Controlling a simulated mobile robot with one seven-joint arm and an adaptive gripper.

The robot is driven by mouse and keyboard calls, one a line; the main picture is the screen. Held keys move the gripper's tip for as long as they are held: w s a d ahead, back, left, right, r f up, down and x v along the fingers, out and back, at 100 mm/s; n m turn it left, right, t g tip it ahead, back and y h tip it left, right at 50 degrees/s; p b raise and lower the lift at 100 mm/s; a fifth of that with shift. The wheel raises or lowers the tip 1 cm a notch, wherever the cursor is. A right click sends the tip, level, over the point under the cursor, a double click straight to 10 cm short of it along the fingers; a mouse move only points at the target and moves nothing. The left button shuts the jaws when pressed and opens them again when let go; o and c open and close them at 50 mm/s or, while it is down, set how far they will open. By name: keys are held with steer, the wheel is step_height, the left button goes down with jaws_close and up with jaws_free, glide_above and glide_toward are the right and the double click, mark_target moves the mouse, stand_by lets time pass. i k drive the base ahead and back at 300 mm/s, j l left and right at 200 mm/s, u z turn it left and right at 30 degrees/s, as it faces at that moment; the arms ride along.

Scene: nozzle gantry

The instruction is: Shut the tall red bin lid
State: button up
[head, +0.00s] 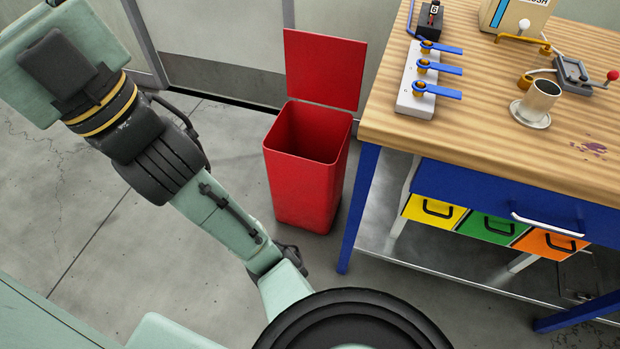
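The tall red bin (305,190) stands on the floor to the left of the workbench, its top open and its inside empty as far as I can see. Its red lid (325,68) stands up, nearly upright, along the back edge of the bin's rim. My gripper is not in this view.
The wooden workbench (470,140) with blue legs stands close at the bin's right. It carries a valve block with blue levers (420,80) and a cup (541,97) on a saucer. A wall stands behind the bin. Floor (225,125) left of the bin is bare.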

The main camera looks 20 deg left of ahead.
mark_target(327, 70)
steer(key=i+j, duration=0.25)
steer(key=j, duration=0.15)
steer(key=i+j, duration=0.2)
steer(key=j, duration=0.2)
steer(key=i+j, duration=0.25)
steer(key=j, duration=0.15)
steer(key=i+j+z, duration=0.1)
steer(key=j, duration=0.3)
steer(key=i+j, duration=0.55)
steer(key=j, duration=0.3)
steer(key=i+j, duration=0.2)
steer(key=j, duration=0.25)
steer(key=i+j+z, duration=0.1)
steer(key=i+j, duration=0.15)
steer(key=j, duration=0.15)
